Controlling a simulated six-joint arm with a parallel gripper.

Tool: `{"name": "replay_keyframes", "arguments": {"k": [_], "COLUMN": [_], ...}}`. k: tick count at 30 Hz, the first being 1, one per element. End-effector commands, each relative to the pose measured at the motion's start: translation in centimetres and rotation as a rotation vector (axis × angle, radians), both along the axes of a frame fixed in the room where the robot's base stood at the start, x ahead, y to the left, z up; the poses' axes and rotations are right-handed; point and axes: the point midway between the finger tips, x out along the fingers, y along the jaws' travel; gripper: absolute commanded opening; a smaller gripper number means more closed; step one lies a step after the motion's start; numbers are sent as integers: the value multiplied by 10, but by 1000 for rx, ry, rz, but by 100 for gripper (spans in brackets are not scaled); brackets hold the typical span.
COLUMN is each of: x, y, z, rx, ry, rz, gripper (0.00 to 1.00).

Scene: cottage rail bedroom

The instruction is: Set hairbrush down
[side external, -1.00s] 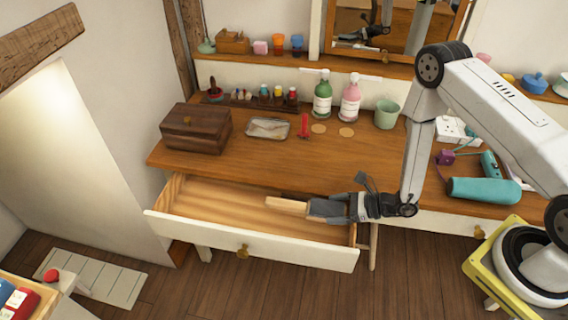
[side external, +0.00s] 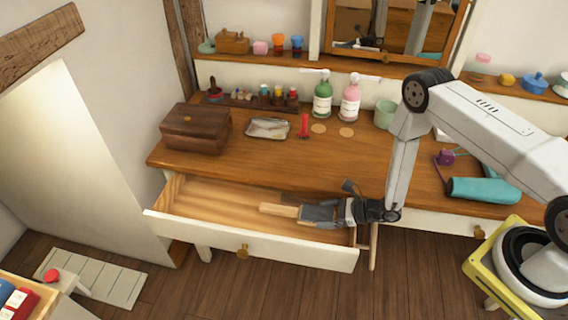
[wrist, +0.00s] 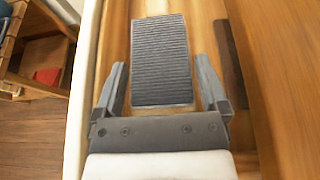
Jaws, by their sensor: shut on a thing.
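The hairbrush has a pale wooden handle (side external: 280,210) that points left, away from my gripper. In the wrist view its dark grey ribbed pad (wrist: 162,60) lies between my two fingers, with pale wood showing beyond it. My gripper (side external: 322,213) is shut on the hairbrush and holds it level over the right part of the open drawer (side external: 200,241). I cannot tell whether the brush touches the drawer floor (side external: 205,200).
The left part of the drawer looks empty. A dark strip (wrist: 230,65) lies beside the brush, perhaps its shadow. The wooden box (side external: 196,128), tray (side external: 268,128), bottles and teal hairdryer (side external: 485,191) stand on the tabletop (side external: 330,160) above the drawer.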

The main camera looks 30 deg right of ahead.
Motion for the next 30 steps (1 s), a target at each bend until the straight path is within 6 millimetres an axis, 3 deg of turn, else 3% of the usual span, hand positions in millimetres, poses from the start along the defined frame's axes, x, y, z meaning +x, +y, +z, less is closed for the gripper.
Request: {"name": "replay_keyframes", "arguments": {"k": [4,30], "x": [0,0], "y": [0,0], "z": [-9,-21], "rx": [0,0], "ry": [-1,-1], "rz": [0,0], "gripper": [25,25]}}
